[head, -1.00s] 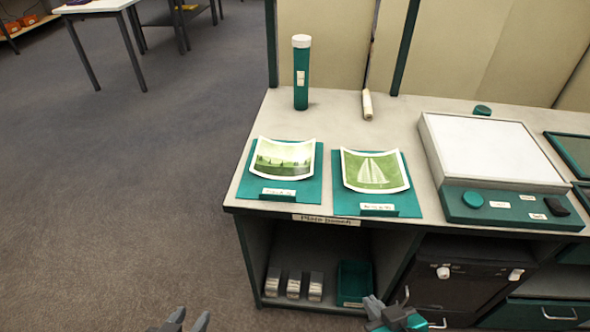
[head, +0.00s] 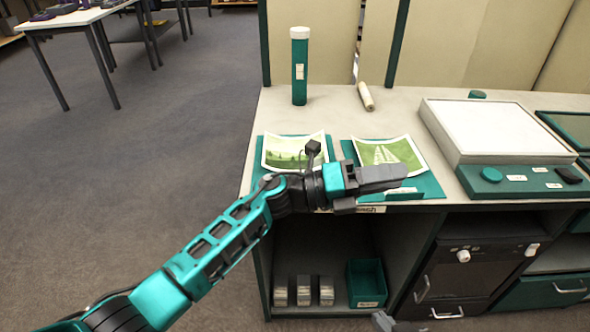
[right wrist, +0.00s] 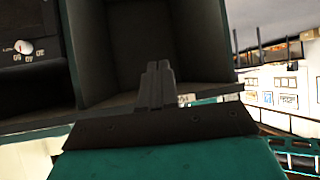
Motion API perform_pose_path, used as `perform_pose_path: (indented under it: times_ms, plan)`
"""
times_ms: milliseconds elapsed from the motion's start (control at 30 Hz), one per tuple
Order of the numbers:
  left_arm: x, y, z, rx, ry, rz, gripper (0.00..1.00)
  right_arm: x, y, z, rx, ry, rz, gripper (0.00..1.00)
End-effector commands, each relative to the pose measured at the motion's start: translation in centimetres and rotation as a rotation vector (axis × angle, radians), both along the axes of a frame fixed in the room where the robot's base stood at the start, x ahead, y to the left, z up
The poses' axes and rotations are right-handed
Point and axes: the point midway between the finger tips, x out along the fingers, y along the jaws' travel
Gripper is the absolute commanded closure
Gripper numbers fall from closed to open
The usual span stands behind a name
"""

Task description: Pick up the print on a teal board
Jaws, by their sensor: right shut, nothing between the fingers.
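Two curled green prints lie on teal boards at the counter's front left. The left print (head: 290,152) shows trees, and its board (head: 262,142) is partly hidden by my left arm. The right print (head: 385,152) shows a pale avenue on green; its board (head: 430,187) has a small label at the front. My left gripper (head: 398,178) reaches in from the left and covers the front of the right print and board in the head view. Its finger gap is not clear. My right gripper (right wrist: 158,82) is shut and empty in the right wrist view; only its tip (head: 383,321) shows in the head view.
A white light panel (head: 490,130) is to the right. Below, an open shelf holds a teal bin (head: 367,284) and several grey blocks (head: 304,292).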

Motion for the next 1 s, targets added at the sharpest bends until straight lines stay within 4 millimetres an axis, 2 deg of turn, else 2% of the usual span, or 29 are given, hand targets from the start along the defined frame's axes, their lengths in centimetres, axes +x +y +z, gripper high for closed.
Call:
perform_pose_path:
  times_ms: [100, 200, 267, 333, 433, 600, 700, 800, 867, 1000]
  plan:
    - [-0.2, -1.6, -1.5, 0.219, -0.278, -0.178, 0.66, 0.1, 0.1, -1.3, 0.001, 0.000, 0.004, 1.00]
    - [0.4, -1.4, -3.1, 0.425, -0.486, -0.327, 0.66, 0.3, 0.2, -1.9, 0.001, -0.003, 0.009, 1.00]
    - [1.2, -0.5, -3.9, 0.558, -0.598, -0.412, 0.66, 0.3, 0.3, -2.2, 0.003, -0.004, 0.013, 1.00]
    - [2.6, 1.2, -4.6, 0.722, -0.711, -0.510, 0.66, 0.4, 0.5, -2.5, 0.004, -0.003, 0.017, 1.00]
    - [5.2, 4.7, -4.6, 0.971, -0.833, -0.633, 0.66, 0.5, 0.9, -3.1, 0.009, -0.004, 0.024, 1.00]
    - [9.1, 11.2, -1.9, 1.340, -0.915, -0.780, 0.66, 0.8, 1.2, -3.6, 0.016, -0.010, 0.030, 1.00]
    - [10.4, 13.9, 0.1, 1.481, -0.914, -0.823, 0.66, 0.8, 1.3, -3.7, 0.017, -0.010, 0.030, 1.00]
    - [10.9, 15.3, 1.2, 1.554, -0.904, -0.844, 0.66, 0.8, 1.3, -3.8, 0.018, -0.009, 0.029, 1.00]
    - [11.0, 15.7, 1.1, 1.573, -0.901, -0.850, 0.66, 0.8, 1.3, -3.9, 0.019, -0.009, 0.030, 1.00]
    - [11.0, 15.8, -1.1, 1.574, -0.898, -0.854, 0.66, 0.8, 1.3, -4.4, 0.020, -0.009, 0.029, 1.00]
